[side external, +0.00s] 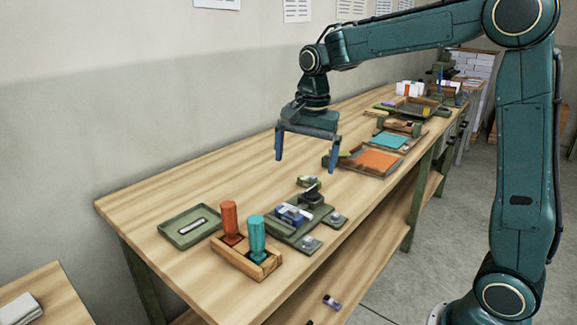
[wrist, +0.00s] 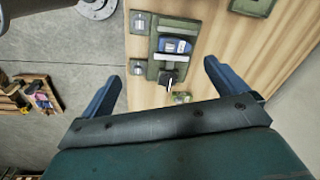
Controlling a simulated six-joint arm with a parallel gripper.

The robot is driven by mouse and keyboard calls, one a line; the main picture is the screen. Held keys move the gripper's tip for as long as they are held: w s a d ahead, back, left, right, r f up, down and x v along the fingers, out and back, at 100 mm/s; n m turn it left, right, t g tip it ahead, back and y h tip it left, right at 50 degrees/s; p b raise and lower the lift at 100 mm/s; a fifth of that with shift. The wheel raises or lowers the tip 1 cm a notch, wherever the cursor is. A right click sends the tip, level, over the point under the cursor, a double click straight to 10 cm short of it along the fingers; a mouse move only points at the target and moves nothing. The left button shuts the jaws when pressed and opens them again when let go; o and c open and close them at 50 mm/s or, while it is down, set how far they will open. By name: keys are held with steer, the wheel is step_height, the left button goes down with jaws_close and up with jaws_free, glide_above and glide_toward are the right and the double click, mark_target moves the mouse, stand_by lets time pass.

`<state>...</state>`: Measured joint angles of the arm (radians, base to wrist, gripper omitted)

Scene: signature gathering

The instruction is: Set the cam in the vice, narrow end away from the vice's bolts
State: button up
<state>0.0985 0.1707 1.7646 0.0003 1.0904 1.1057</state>
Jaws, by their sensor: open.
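The green vice (side external: 276,224) is bolted near the front edge of the bench, with two silver bolts (side external: 337,217) on lugs at its front side. A blue, pale-topped piece (side external: 292,214) sits in the vice, also seen in the wrist view (wrist: 175,46). A black handle-like part (side external: 312,196) stands at the vice's end. A small green-yellow block (side external: 309,181) lies on the bench just beyond it. I cannot tell for sure which piece is the cam. My gripper (side external: 306,160) is open and empty, above the bench beyond the vice, fingers pointing down.
A wooden holder (side external: 266,267) with an orange and a teal handled tool stands beside the vice. A green tray (side external: 172,226) with a small pale bar lies further left. Trays with orange (side external: 376,160) and teal sheets lie further along. Bench behind the vice is clear.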

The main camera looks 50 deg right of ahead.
steer(key=s+a+n+t, duration=0.2)
steer(key=s+n, duration=0.5)
steer(key=s, duration=0.5)
steer(key=s+a+r+n+t, duration=0.1)
steer(key=s+a+n+t, duration=0.1)
steer(key=s+n, duration=0.4)
steer(key=s, duration=0.5)
steer(key=shift+s+n, duration=0.35)
steer(key=shift+n, duration=0.05)
